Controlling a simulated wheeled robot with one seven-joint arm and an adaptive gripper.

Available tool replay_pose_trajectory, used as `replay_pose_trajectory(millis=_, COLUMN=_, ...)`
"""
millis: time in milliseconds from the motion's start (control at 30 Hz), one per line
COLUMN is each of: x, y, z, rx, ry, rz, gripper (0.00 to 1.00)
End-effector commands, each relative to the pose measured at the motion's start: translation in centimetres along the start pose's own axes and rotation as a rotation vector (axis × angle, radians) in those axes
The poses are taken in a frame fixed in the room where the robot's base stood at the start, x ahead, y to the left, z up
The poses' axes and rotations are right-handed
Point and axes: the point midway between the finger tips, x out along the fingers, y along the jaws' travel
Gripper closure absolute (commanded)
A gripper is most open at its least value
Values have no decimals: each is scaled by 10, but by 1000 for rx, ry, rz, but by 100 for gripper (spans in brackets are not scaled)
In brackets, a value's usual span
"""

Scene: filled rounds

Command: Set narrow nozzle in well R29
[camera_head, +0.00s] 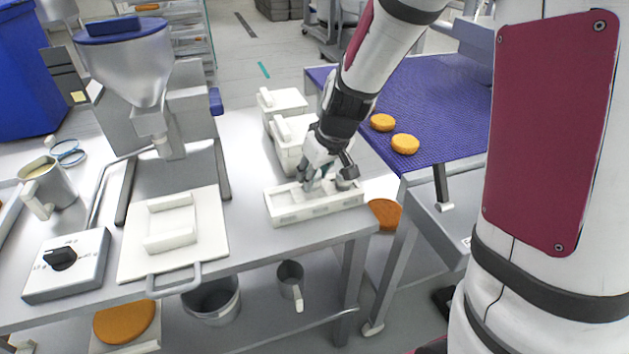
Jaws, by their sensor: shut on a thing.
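A white block tray (290,216) with wells lies near the right end of the steel table. My gripper (322,183) points down at the tray, over its middle, and is shut on a small piece, taken to be the narrow nozzle. The fingers mostly hide the piece, so its shape and whether it touches the tray cannot be told. A small grey metal shape shows beside the fingers at the tray's right part, too small to name. The well labels, R29 included, are too small to read.
White bins (297,150) stand just behind the tray. A filling machine with a steel hopper (130,68), a white board (208,235) and a dial box (70,262) stand to the left. A blue conveyor (440,105) with orange rounds (405,144) runs at the right.

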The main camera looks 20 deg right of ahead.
Motion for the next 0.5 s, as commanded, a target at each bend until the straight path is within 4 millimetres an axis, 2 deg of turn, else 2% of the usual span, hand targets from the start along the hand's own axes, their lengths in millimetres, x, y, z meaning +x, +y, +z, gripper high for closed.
replay_pose_trajectory(millis=33, x=9, y=0, z=4, rx=2, ry=-2, rz=-1, gripper=98)
replay_pose_trajectory(millis=100, x=15, y=1, z=6, rx=2, ry=-1, rz=0, gripper=98)
replay_pose_trajectory(millis=500, x=19, y=0, z=7, rx=0, ry=1, rz=1, gripper=98)
